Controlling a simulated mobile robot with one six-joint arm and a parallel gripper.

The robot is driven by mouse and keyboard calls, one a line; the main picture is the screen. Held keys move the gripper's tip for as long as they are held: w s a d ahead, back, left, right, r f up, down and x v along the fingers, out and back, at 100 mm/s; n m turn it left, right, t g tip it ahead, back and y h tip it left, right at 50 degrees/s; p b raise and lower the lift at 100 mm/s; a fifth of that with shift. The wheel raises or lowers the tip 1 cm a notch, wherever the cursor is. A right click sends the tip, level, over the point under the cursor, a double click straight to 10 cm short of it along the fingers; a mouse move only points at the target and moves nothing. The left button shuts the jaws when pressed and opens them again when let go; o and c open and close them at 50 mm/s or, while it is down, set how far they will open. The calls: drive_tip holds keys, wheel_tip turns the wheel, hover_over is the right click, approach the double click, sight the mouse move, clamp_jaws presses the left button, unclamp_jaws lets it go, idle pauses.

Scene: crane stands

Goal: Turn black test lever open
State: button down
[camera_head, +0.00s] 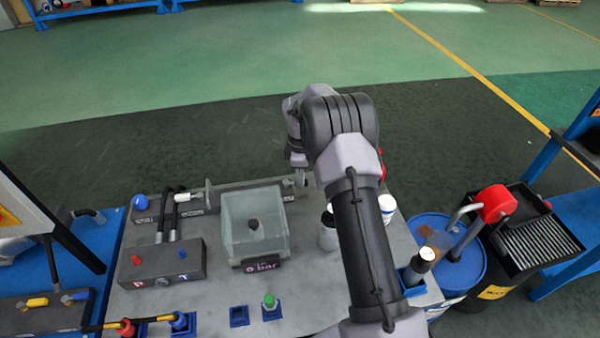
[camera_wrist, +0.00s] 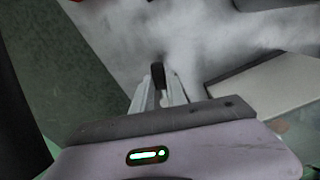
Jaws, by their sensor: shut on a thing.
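In the wrist view, my gripper (camera_wrist: 158,92) points at a pale grey surface. Its two light fingers are closed on a small dark piece, which looks like the black test lever (camera_wrist: 158,71). Only the lever's dark end shows, so its angle is hard to tell. In the head view, my arm reaches over the grey bench and its wrist hides the fingertips and the lever.
The grey bench (camera_head: 190,308) carries a clear box (camera_head: 255,222) with a "0 bar" display (camera_head: 262,266). A dark block with red and blue knobs (camera_head: 162,263) stands left. A blue drum (camera_head: 452,268) and black bin (camera_head: 535,245) stand right.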

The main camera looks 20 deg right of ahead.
drive_tip(key=c, duration=1.3)
unclamp_jaws()
wheel_tip(320, 180, up, 17)
drive_tip(key=p, duration=0.5)
drive_tip(key=shift+r+p, duration=0.2)
drive_tip(key=shift+p, duration=0.2)
